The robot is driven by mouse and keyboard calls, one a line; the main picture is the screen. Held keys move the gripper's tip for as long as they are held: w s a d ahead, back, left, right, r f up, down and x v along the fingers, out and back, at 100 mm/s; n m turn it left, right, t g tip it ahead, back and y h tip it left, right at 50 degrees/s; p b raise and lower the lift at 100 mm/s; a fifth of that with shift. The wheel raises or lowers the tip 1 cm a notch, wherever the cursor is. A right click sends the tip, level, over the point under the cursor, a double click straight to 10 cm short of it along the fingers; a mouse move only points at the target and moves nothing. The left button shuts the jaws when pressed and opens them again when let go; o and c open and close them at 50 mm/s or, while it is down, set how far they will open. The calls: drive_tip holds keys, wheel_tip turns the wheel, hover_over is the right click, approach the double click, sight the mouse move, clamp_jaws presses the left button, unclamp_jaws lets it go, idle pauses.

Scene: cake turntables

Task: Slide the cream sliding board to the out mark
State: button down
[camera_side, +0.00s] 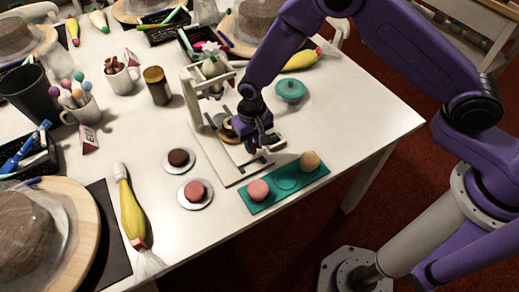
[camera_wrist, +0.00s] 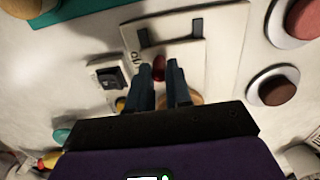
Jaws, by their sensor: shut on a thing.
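The cream stand (camera_side: 197,105) has an upright frame and a flat base on the table. In the wrist view its base (camera_wrist: 226,45) carries two dark bars, the left one (camera_wrist: 143,38) and the right one (camera_wrist: 197,24), with small dark lettering beside the left bar. The cream sliding board (camera_wrist: 195,58) lies between them, its far edge near the bars' lower ends. My gripper (camera_wrist: 160,68) is shut on a red knob (camera_wrist: 159,66) over the board. In the side view my gripper (camera_side: 257,147) hides much of the board and the knob.
A teal tray (camera_side: 270,203) with a pink and a tan cake lies close by the base. Two small cakes on white discs, dark (camera_side: 178,157) and pink (camera_side: 194,189), stand left. A teal lidded pot (camera_side: 291,89) is behind the arm. The table's right side is clear.

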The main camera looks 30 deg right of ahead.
drive_tip(key=shift+s+a+r, duration=0.1)
drive_tip(key=shift+s, duration=1.75)
drive_tip(key=c, duration=1.1)
unclamp_jaws()
drive_tip(key=shift+o, duration=0.3)
drive_tip(key=shift+r, duration=3.45)
drive_tip(key=shift+r, duration=0.1)
